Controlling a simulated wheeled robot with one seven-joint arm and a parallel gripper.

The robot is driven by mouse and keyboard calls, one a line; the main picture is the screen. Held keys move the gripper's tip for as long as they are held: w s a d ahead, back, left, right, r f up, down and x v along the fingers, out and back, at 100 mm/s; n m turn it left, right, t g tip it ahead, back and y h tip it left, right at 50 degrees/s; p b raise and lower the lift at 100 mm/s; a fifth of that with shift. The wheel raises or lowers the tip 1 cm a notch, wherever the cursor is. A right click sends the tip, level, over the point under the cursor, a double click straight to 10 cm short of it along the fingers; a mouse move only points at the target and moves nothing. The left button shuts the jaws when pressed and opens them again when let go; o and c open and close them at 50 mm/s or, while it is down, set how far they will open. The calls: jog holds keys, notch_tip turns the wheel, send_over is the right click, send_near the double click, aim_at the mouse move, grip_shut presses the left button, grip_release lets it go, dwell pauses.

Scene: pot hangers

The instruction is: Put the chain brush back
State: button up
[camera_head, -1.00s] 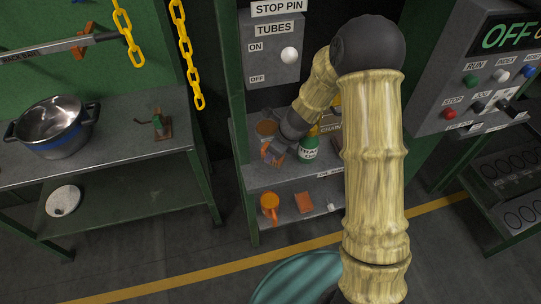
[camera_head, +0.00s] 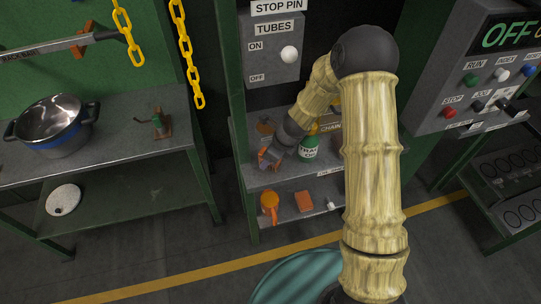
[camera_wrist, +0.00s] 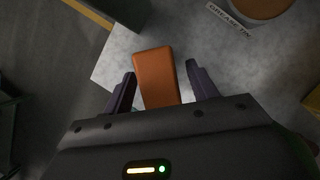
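An orange-brown block that looks like the chain brush (camera_wrist: 157,78) is between my fingers in the wrist view; its bristles are not visible. In the head view it is a small orange patch (camera_head: 265,158) at the left front of the upper shelf (camera_head: 285,176). My gripper (camera_wrist: 160,76) is open around it, with a clear gap at the right finger and a very narrow one at the left. In the head view my gripper (camera_head: 270,155) is low over that shelf. I cannot tell whether the block rests on the surface.
A grease tin (camera_wrist: 258,8) stands behind a label. A green bottle (camera_head: 308,147) is right of my gripper. The lower shelf holds an orange mug (camera_head: 269,202) and an orange block (camera_head: 304,202). A pot (camera_head: 52,125) is on the left bench.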

jog(key=shift+r, duration=0.1)
jog(key=p+v, duration=0.1)
jog(key=v, duration=1)
jog(key=shift+d+r, duration=0.2)
jog(key=shift+r, duration=0.15)
jog(key=s+d+r+n+h, duration=0.2)
jog(key=s+d+n, duration=0.3)
jog(key=s+n, duration=0.3)
jog(key=s+d+r+n+h, duration=0.1)
jog(key=s+d+r+n, duration=0.4)
jog(key=n, duration=1)
jog(key=s+d, duration=0.1)
jog(key=s, duration=0.2)
jog(key=shift+s+d+n+h, duration=0.2)
jog(key=shift+s+n+h, duration=0.15)
jog(key=shift+n+h, duration=0.05)
jog(key=shift+r, duration=0.15)
